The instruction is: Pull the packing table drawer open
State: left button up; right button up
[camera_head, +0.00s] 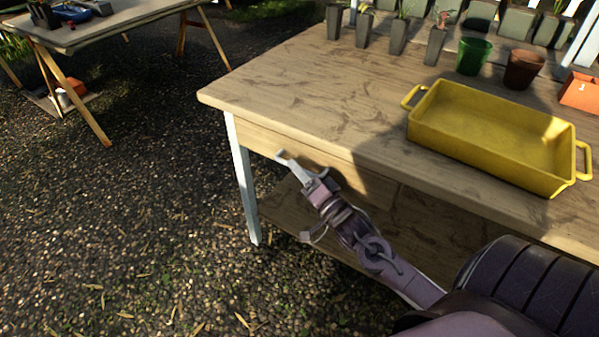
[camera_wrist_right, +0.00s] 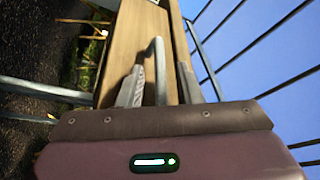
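The wooden packing table (camera_head: 290,95) fills the right half of the head view. Its drawer front (camera_head: 262,142) lies under the tabletop's near edge and looks flush with it. My right gripper (camera_head: 298,172) is in front of the drawer front. In the right wrist view, the grey drawer handle (camera_wrist_right: 159,70) stands between the two fingers of my right gripper (camera_wrist_right: 160,88). The fingers are apart, with gaps beside the handle, so the gripper looks open around it. My left gripper is not in view.
A yellow tray (camera_head: 490,135) stands on the tabletop's right. Several pots, including a green one (camera_head: 473,56) and a brown one (camera_head: 523,69), line the back. A lower shelf (camera_head: 300,222) lies below. The gravel ground (camera_head: 120,215) to the left is clear.

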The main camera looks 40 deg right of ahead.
jog(key=shift+w, duration=0.1)
grip_shut()
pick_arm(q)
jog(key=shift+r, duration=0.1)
pick_arm(e)
jog(key=shift+a, duration=0.1)
